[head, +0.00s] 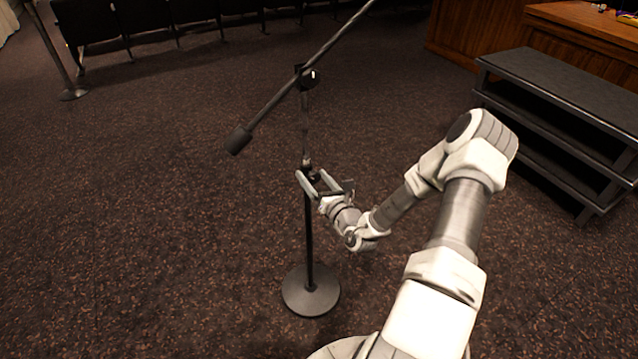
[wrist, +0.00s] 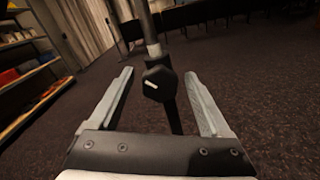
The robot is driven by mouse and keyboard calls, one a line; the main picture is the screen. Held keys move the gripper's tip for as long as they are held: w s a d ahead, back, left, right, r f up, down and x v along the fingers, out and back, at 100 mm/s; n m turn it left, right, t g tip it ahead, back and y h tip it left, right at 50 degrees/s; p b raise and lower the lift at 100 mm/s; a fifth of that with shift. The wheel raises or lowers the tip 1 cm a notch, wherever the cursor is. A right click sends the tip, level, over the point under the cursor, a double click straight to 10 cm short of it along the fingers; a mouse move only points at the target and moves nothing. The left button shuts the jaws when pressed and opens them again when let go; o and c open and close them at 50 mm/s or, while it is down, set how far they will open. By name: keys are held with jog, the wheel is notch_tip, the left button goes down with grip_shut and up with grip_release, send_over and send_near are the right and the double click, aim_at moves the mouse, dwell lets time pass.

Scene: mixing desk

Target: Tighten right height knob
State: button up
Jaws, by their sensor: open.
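A microphone stand with a round black base (head: 311,291) stands upright on the carpet in the head view. Its height knob (head: 315,178) is a dark clutch on the pole, partly hidden by my gripper. In the wrist view the knob (wrist: 159,83) is black and faceted with a white mark. My gripper (head: 312,176) is open at the knob's height. Its fingers, also in the wrist view (wrist: 160,80), lie on either side of the pole and knob, with gaps showing on both sides. I cannot tell how deep the knob sits between the fingertips.
A slanted boom (head: 270,108) with a counterweight (head: 238,141) crosses the stand's top, above my gripper. Black steps (head: 560,85) stand at the right. A second stand (head: 72,93) is at the far left. The carpet around the base is clear.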

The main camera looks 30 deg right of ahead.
jog(key=s+p, duration=0.2)
jog(key=s, duration=1.5)
jog(key=shift+s+d+p, duration=0.2)
jog(key=shift+d+p, duration=0.05)
jog(key=shift+p, duration=0.15)
jog(key=shift+w+p, duration=0.15)
jog(key=shift+p, duration=0.15)
